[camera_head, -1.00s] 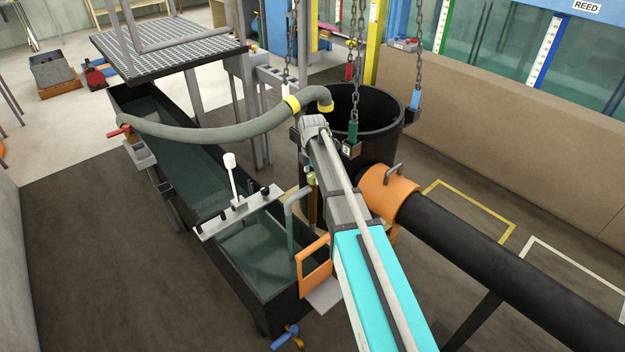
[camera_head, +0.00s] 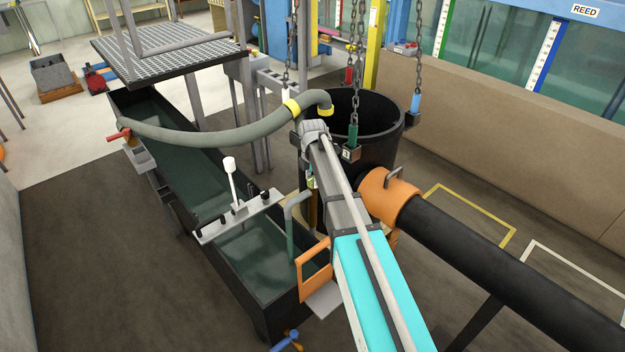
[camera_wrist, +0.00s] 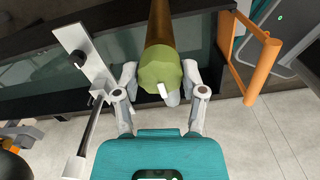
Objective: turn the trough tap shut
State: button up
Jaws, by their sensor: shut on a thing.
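In the wrist view my gripper (camera_wrist: 158,98) has its two fingers on either side of a green faceted knob (camera_wrist: 160,68) and is shut on it. A small white pin sticks out of the knob, and a brown-gold post (camera_wrist: 160,22) runs on beyond it. In the head view my arm hides most of the gripper; a bit of the green knob (camera_head: 311,182) shows beside the arm. The long dark trough (camera_head: 215,268) holds water. A tap with a blue handle (camera_head: 288,341) sits low at its front end. I cannot tell which fitting is the trough tap.
An orange frame (camera_head: 314,264) stands at the trough's near end, close to my arm. A white crossbar with a lever (camera_head: 238,214) spans the trough. A grey hose (camera_head: 215,139) arches over it. A black tub (camera_head: 372,115), hanging chains and a thick black pipe (camera_head: 500,268) lie to the right.

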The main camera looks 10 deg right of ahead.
jog(key=shift+m, duration=0.4)
